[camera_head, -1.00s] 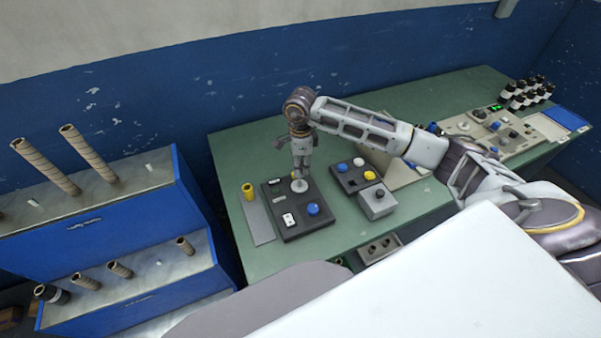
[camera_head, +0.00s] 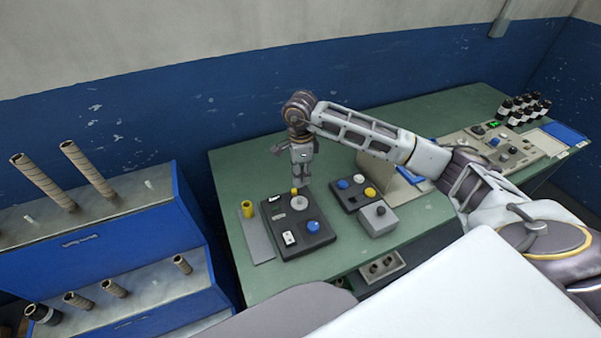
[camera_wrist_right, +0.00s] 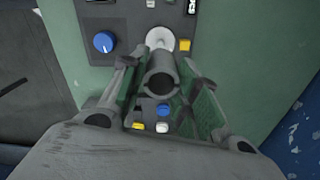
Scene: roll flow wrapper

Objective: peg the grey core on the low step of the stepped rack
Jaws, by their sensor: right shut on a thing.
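The stepped rack (camera_head: 130,249) stands at the left, blue-fronted with grey step tops. Its low step (camera_head: 150,296) carries several short brown cores (camera_head: 113,289) and a dark core (camera_head: 42,313) at the left end. My right gripper (camera_head: 302,176) is above the control panel on the green table, clear of the rack. In the wrist view the right gripper (camera_wrist_right: 160,105) is shut on the grey core (camera_wrist_right: 161,84), a short hollow tube seen end-on between the fingers. In the head view I cannot make the core out clearly. My left gripper is out of view.
Two tall brown tubes (camera_head: 88,168) and a small pale peg (camera_head: 149,184) stand on the high step. The black panel (camera_head: 297,240) has a pale disc (camera_head: 299,203) and knobs. A grey box (camera_head: 378,219) is to the right.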

